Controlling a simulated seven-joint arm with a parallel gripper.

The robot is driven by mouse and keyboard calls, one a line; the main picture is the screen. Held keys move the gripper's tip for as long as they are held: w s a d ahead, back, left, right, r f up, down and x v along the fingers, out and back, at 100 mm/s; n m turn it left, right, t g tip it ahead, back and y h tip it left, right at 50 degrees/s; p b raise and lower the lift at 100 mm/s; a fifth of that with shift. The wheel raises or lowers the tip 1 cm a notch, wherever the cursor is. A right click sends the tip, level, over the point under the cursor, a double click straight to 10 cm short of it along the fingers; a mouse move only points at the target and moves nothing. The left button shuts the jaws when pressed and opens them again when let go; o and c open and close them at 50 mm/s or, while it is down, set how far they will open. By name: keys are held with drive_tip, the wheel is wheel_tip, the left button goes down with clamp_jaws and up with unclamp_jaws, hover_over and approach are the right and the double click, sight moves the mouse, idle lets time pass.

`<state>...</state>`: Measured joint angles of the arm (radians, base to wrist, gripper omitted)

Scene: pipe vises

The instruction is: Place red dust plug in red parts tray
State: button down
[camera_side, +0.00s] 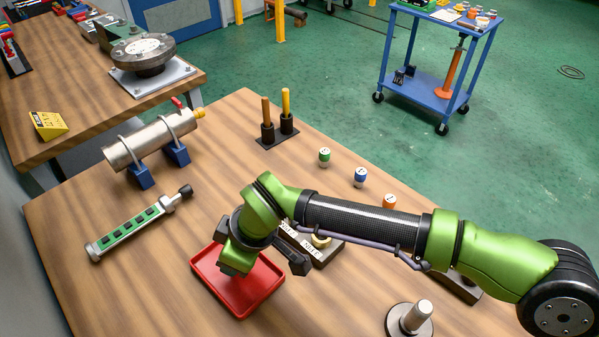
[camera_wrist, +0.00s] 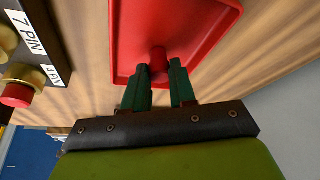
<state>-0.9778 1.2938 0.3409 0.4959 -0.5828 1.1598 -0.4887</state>
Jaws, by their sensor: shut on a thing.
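The red parts tray (camera_side: 236,307) lies on the wooden bench in the side view, left of and below my arm. It also fills the upper middle of the wrist view (camera_wrist: 205,22). My gripper (camera_wrist: 159,68) is over the tray, its green fingers shut on a small red dust plug (camera_wrist: 158,55). The plug appears against the tray's red floor; I cannot tell whether it touches it. In the side view my wrist hides the fingers and the plug.
A dark connector block labelled 7 PIN (camera_wrist: 48,22) stands beside the tray, with another red cap (camera_wrist: 16,95) on a brass fitting.

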drive_tip(key=shift+f, duration=0.1)
drive_tip(key=c, duration=0.9)
unclamp_jaws()
